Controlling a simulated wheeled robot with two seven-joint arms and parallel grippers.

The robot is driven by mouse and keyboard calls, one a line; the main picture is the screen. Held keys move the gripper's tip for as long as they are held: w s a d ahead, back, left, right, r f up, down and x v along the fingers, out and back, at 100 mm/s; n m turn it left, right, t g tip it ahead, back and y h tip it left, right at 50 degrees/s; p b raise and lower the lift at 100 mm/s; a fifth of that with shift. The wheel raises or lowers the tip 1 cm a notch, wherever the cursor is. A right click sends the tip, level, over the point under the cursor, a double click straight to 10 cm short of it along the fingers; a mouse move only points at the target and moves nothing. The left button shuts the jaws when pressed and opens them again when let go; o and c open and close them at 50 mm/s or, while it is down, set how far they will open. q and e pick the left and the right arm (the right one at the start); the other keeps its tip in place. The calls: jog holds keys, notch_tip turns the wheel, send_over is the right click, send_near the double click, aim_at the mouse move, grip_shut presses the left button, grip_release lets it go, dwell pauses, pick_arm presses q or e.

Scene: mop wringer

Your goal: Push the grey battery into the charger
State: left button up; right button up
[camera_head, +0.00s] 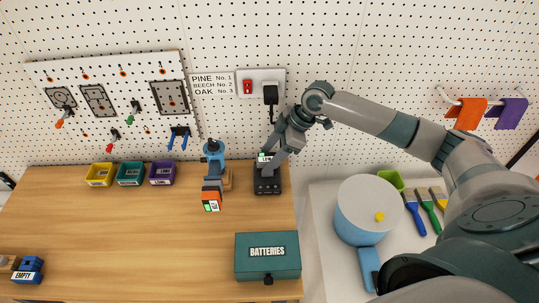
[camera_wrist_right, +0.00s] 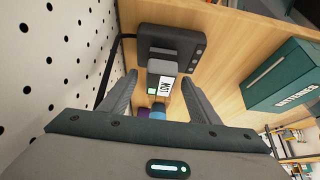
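The black charger (camera_head: 268,184) stands at the back right of the workbench, by the pegboard wall. It also shows in the right wrist view (camera_wrist_right: 172,42). The grey battery (camera_wrist_right: 162,67) is at the charger, with a white and green label that appears upside down in the wrist view. In the head view its label (camera_head: 266,157) shows beside my right gripper (camera_head: 272,154). My right gripper (camera_wrist_right: 159,78) is open, its fingers on either side of the battery with visible gaps. How deep the battery sits in the charger cannot be told. My left gripper is not in view.
A blue drill (camera_head: 214,160) with an orange battery stands just left of the charger. A green BATTERIES box (camera_head: 267,257) is at the front right. A blue battery marked EMPTY (camera_head: 28,270) lies front left. The middle bench is clear.

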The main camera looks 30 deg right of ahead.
dwell(0.3)
jog(key=shift+b+v, duration=0.4)
jog(key=shift+v, duration=0.45)
jog(key=b+v, duration=0.4)
jog(key=v, duration=1.1)
jog(key=shift+d+r, duration=0.2)
jog(key=shift+r, duration=0.1)
jog(key=shift+s+f, duration=0.1)
